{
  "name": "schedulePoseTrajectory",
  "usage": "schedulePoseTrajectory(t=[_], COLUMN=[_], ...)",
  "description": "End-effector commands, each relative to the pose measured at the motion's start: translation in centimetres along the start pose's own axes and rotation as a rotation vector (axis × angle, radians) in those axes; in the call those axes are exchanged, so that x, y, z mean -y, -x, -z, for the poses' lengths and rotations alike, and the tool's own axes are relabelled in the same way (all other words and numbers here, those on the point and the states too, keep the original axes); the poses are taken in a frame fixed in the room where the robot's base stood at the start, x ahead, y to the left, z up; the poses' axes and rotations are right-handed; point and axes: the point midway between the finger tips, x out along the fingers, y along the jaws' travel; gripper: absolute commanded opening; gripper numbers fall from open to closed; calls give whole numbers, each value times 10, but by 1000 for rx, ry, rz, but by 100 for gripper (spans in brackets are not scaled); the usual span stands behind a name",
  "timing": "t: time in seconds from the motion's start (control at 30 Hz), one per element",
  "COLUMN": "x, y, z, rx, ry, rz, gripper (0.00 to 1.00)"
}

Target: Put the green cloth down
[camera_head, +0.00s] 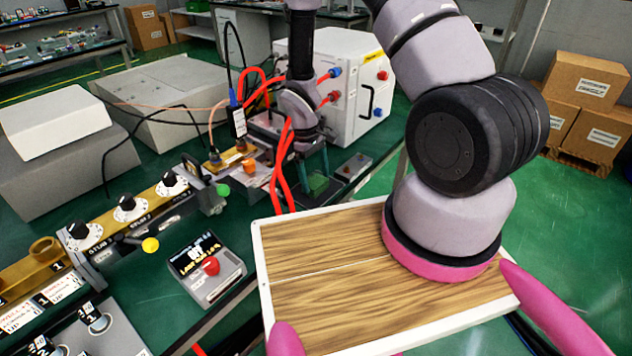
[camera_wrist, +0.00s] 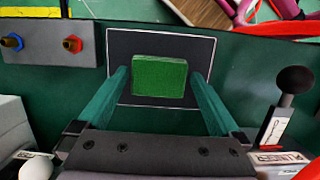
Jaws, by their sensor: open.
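The green cloth (camera_wrist: 160,77) is a small, thick, folded block. In the wrist view it lies on a dark square pad with a pale outline (camera_wrist: 122,45). My gripper (camera_wrist: 158,75) is open, with one teal finger on each side of the cloth and a narrow gap at both sides. In the head view my gripper (camera_head: 318,175) points down at the green bench, and the cloth (camera_head: 318,184) shows small and partly hidden between the fingers.
A small grey box with blue and red connectors (camera_wrist: 45,44) is left of the pad; a black-knobbed lever (camera_wrist: 290,90) is at right. In the head view, red cables (camera_head: 282,165) hang close beside my gripper, and a white cabinet (camera_head: 350,110) stands behind it.

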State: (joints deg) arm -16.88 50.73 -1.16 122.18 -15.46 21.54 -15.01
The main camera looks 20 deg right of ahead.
Motion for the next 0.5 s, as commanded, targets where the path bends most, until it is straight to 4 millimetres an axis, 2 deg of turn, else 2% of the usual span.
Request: schedulePoseTrajectory(t=[0.1,0.3,0.5], x=[-1,-1,-1], y=[29,74,101], z=[2,1,0], rx=[-7,-6,-3], ry=[-1,-2,-1], rz=[-2,-2,-1], gripper=[100,100,100])
